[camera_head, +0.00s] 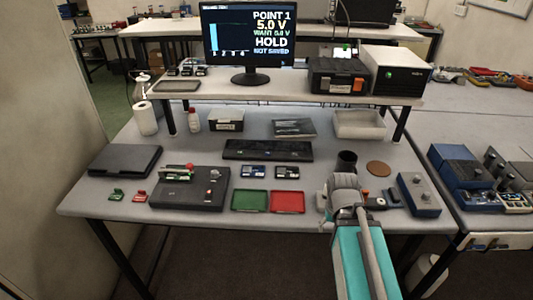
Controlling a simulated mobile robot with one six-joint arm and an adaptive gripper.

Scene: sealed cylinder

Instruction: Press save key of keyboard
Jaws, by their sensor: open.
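The keyboard (267,151) is a long black bar lying flat in the middle of the table. Its single keys are too small to tell apart, so I cannot pick out the save key. The monitor (248,42) on the raised shelf reads "POINT 1", "5.0 V", "WANT 5.0 V", "HOLD" and "NOT SAVED", beside a small graph. My arm reaches in from the lower right. My gripper (346,162) is at the far end of the arm, to the right of the keyboard and apart from it. Its fingers are dark and small here; nothing shows held in them.
A black fixture board (190,188) is at left. A blue box (418,195) and a brown disc (378,168) are at right.

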